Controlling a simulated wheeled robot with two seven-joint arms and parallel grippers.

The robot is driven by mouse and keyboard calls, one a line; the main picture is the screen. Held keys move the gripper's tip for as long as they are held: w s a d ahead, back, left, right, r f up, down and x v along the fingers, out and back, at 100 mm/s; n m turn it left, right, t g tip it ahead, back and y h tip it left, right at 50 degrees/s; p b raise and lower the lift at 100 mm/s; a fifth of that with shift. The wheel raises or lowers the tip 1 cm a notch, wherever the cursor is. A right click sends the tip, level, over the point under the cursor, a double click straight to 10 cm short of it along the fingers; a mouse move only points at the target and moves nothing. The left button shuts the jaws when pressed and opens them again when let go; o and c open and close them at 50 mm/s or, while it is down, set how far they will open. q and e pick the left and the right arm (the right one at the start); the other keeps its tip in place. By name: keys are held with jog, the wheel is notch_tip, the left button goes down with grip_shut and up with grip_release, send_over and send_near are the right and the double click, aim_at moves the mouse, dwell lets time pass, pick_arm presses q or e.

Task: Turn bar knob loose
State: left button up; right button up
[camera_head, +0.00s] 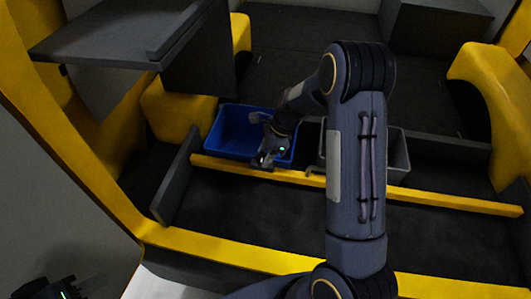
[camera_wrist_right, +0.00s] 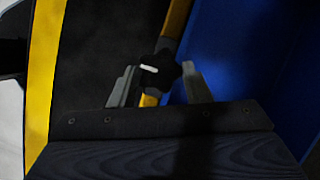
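The black bar knob (camera_wrist_right: 163,70), with a white mark on its face, sits at the yellow bar (camera_head: 232,169). In the right wrist view it is between the two grey fingertips of my right gripper (camera_wrist_right: 160,82), almost filling the gap. I cannot tell whether both fingers touch it. In the head view my right gripper (camera_head: 266,159) is at the bar, in front of the blue bin, and hides the knob. Part of my left gripper (camera_head: 62,291) shows low at the bottom left corner, away from the bar; its fingers are not clear.
The blue bin (camera_head: 214,136) stands behind the bar, and a grey bin (camera_head: 396,158) stands to its right, partly hidden by my arm. A dark raised panel (camera_head: 120,35) hangs at upper left. Yellow frame posts (camera_head: 70,125) and a front yellow edge (camera_head: 215,248) surround the space.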

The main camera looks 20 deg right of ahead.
jog(key=c, duration=0.4)
